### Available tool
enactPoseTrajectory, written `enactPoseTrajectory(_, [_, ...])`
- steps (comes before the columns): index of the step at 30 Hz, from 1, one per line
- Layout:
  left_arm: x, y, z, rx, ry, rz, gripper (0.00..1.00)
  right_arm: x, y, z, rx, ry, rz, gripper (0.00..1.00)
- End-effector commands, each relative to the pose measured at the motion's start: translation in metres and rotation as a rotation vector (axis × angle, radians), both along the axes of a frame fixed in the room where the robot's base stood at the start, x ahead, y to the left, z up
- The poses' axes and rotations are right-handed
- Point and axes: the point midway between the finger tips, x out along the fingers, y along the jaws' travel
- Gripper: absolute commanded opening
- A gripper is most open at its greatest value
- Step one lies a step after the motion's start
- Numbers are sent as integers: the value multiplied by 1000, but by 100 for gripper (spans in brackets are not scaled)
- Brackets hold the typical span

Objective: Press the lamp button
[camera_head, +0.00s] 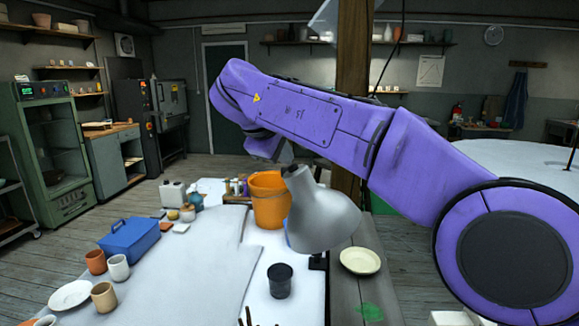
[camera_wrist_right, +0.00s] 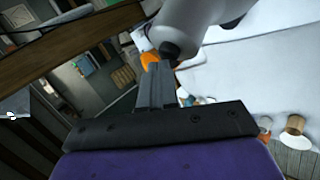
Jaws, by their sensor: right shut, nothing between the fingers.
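A grey lamp (camera_head: 325,215) with a bell-shaped shade leans over the white table in the head view, its narrow end up and to the left. In the right wrist view the lamp (camera_wrist_right: 205,22) fills the top middle, and a dark round cap (camera_wrist_right: 178,50) on its narrow end shows; I cannot tell whether this is the button. My right gripper (camera_head: 268,148) is just above and left of that end. Its shut, empty fingers (camera_wrist_right: 160,70) appear beside the cap in the wrist view; contact is unclear. My left gripper is out of view.
An orange bucket (camera_head: 270,205) stands behind the lamp. A dark cup (camera_head: 280,281) and cream plate (camera_head: 360,261) are in front. A blue box (camera_head: 129,240) and several cups sit at left. A wooden post (camera_head: 354,60) rises behind my right arm.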

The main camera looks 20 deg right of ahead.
Motion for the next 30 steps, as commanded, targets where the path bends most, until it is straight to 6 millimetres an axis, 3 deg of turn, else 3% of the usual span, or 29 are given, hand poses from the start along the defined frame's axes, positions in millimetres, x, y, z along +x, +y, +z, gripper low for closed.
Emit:
enactPoseTrajectory(23, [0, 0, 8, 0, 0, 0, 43, 2, 4, 9, 0, 1, -1, 0])
enactPoseTrajectory(30, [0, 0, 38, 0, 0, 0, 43, 6, 15, 35, 0, 1, 1, 0])
